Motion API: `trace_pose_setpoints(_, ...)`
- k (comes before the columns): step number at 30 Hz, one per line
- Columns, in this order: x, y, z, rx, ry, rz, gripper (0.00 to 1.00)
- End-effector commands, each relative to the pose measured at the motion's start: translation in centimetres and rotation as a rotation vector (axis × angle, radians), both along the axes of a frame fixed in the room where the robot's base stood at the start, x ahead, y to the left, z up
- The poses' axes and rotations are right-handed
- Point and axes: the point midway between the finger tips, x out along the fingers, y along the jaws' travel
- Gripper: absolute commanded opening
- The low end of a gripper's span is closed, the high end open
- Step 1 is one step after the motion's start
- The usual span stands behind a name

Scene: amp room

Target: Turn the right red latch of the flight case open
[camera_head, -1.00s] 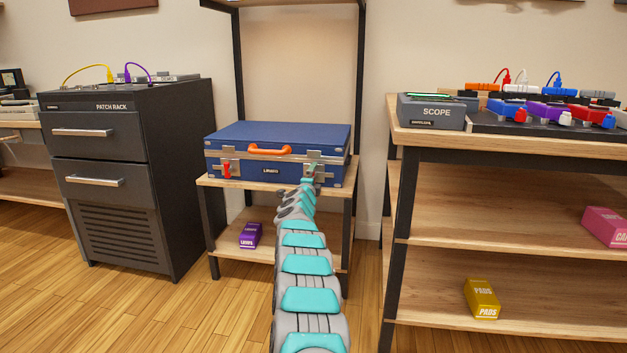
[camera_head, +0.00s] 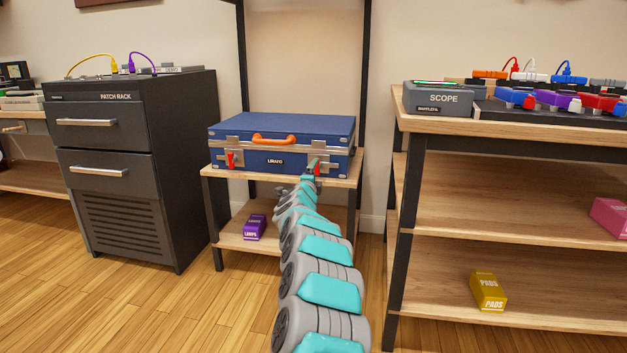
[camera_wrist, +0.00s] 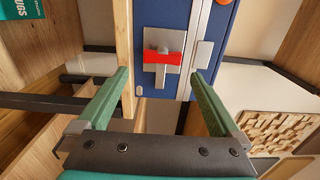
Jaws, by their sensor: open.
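The blue flight case (camera_head: 280,122) lies closed on a wooden stand, its front facing me. Its right red latch (camera_head: 318,169) is partly hidden by my gripper (camera_head: 312,166). In the wrist view this red latch (camera_wrist: 172,57) lies across a grey metal plate (camera_wrist: 152,75), lengthwise between the case's bottom and lid sides. The green fingers of my gripper (camera_wrist: 160,73) are apart on either side of the latch, with nothing between them that I can see held. Contact cannot be told. The left red latch (camera_head: 231,160) stands upright at the case's left front.
The orange handle (camera_head: 273,140) is at the case's front middle. The wooden stand (camera_head: 215,171) holds a purple box (camera_head: 254,227) on its lower shelf. A dark patch rack (camera_head: 140,170) stands left, a wooden shelf unit (camera_head: 470,205) right.

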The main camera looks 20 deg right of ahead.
Motion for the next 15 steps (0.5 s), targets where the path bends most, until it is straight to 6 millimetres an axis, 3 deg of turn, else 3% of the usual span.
trace_pose_setpoints(15,-1.5,1.0,0.2,-0.001,-0.004,0.001,1.00)
